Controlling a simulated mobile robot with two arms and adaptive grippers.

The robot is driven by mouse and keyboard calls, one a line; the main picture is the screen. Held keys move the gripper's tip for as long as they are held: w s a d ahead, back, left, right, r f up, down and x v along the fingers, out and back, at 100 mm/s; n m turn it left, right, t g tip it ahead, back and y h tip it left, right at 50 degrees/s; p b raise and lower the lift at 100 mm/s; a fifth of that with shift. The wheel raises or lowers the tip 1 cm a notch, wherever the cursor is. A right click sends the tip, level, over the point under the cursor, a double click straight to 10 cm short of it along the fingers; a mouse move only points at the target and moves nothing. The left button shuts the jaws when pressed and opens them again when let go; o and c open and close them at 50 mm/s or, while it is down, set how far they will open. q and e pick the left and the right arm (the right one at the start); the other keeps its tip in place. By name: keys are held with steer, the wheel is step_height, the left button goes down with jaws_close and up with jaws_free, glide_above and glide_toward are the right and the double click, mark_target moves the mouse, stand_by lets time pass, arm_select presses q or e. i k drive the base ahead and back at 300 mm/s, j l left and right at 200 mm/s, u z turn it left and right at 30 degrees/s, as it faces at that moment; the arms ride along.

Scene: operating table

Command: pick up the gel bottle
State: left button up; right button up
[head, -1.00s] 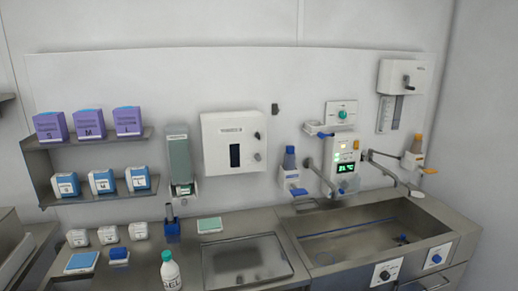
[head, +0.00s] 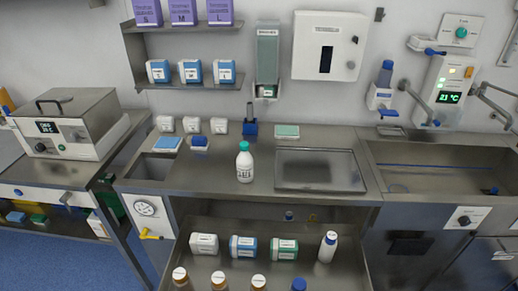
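The gel bottle (head: 245,164) is white with a teal cap and dark lettering. It stands upright on the steel counter (head: 215,179), near the middle of the head view, left of a flat steel lid or panel. Nothing touches it. Neither of my grippers shows in the view.
A blue holder (head: 250,128) and a green-white pad (head: 286,131) lie behind the bottle. A steel panel (head: 317,170) is to its right, then a sink (head: 440,167). Below, an open drawer (head: 345,268) holds several bottles and containers. A steel box device (head: 70,122) stands at left.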

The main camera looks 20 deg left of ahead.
mark_target(244, 161)
steer(key=l+u, duration=0.35)
steer(key=l, duration=0.55)
steer(key=l+u, duration=0.4)
steer(key=l, duration=0.55)
